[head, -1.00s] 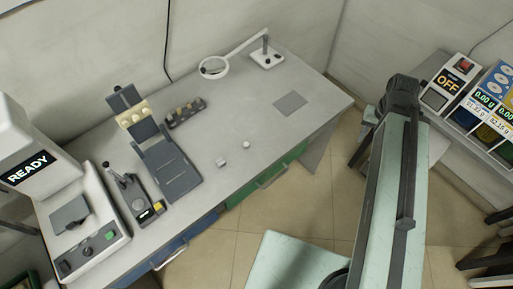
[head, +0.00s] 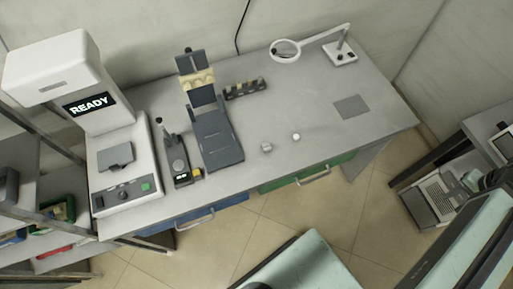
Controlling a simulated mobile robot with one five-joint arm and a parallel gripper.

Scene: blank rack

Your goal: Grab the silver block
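A small silver block (head: 266,147) lies on the grey workbench (head: 330,125), near its front edge and right of the dark fixture. A small round pale piece (head: 296,136) lies just to its right, apart from it. My gripper does not show. Only mint-green parts of my arm and body fill the bottom and lower right, well away from the block.
A white machine reading READY (head: 122,165) stands at the left. A small lever device (head: 180,165), a dark fixture (head: 217,140) and a rack of small parts (head: 246,90) sit beside it. A magnifier lamp (head: 342,52) and grey pad (head: 351,107) are at the right.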

